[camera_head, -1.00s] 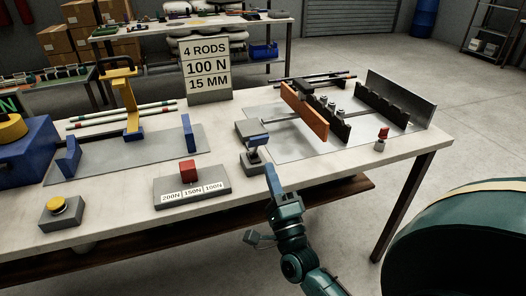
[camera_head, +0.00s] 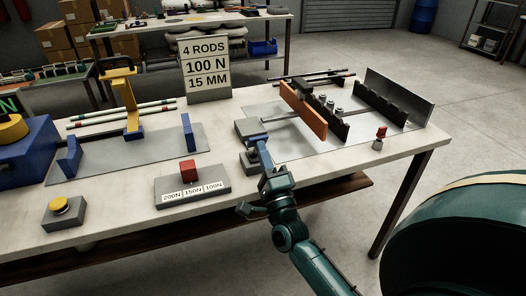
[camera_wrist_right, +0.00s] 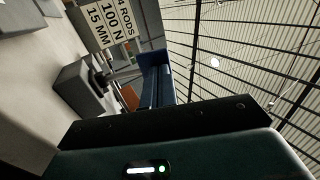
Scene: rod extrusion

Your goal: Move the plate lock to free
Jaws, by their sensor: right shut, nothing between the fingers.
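A small grey fixture (camera_head: 246,128) stands at the front left of the grey slide plate (camera_head: 292,148), with a second grey block (camera_head: 249,162) in front. I take it for the plate lock, but its marking is not readable. My right gripper (camera_head: 260,145) is shut and empty, its blue fingertips over the fixture's blue lever, which they mostly hide. I cannot tell whether they touch. In the right wrist view the shut fingers (camera_wrist_right: 156,70) point away from the camera, beside a grey block (camera_wrist_right: 78,88). My left gripper is not in view.
An orange plate (camera_head: 302,110) and black notched combs (camera_head: 380,104) stand on the slide plate. A red knob (camera_head: 381,132) is at the right. A red slider block (camera_head: 188,171) sits on the force selector. A sign (camera_head: 206,72) stands behind. The table's front edge is below my arm.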

